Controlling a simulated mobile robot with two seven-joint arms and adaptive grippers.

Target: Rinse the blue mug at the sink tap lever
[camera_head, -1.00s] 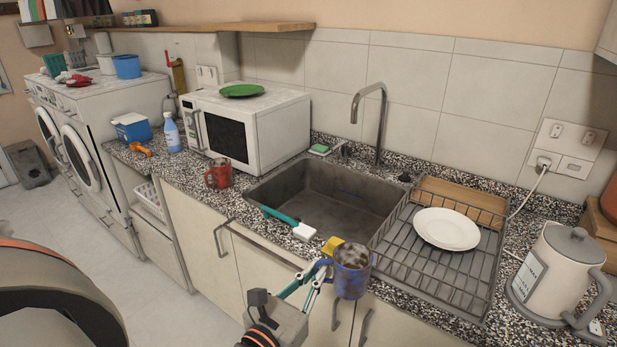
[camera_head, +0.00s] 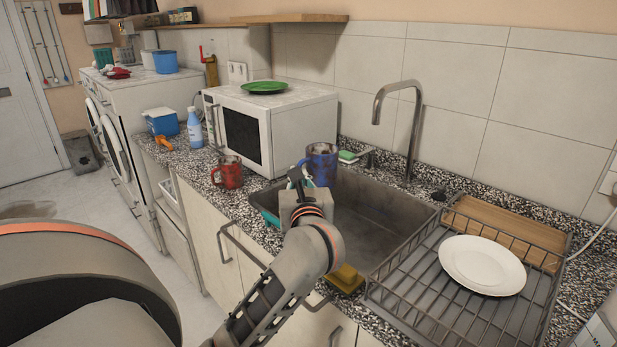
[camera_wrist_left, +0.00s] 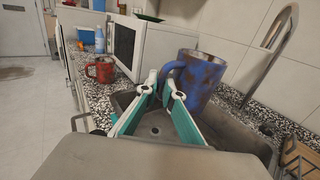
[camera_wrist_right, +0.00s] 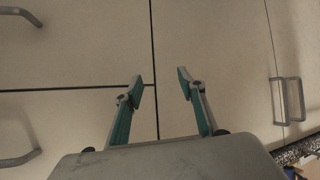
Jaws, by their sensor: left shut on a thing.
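The blue mug (camera_head: 322,164), mottled with brown patches, is upright above the back left part of the sink (camera_head: 385,192). My left gripper (camera_head: 297,176) is shut on its handle; the mug also shows in the left wrist view (camera_wrist_left: 204,82), beside the fingertips (camera_wrist_left: 164,90). The curved metal tap (camera_head: 415,130) rises behind the sink, right of the mug and apart from it. No water stream shows. My right gripper (camera_wrist_right: 160,80) is open and empty, facing cabinet doors.
A red mug (camera_head: 228,173) stands on the counter left of the sink, near the microwave (camera_head: 275,130). A green sponge (camera_head: 348,157) lies behind the sink, a yellow one (camera_head: 346,279) on its front edge. A dish rack (camera_head: 455,295) with a white plate (camera_head: 482,265) is at right.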

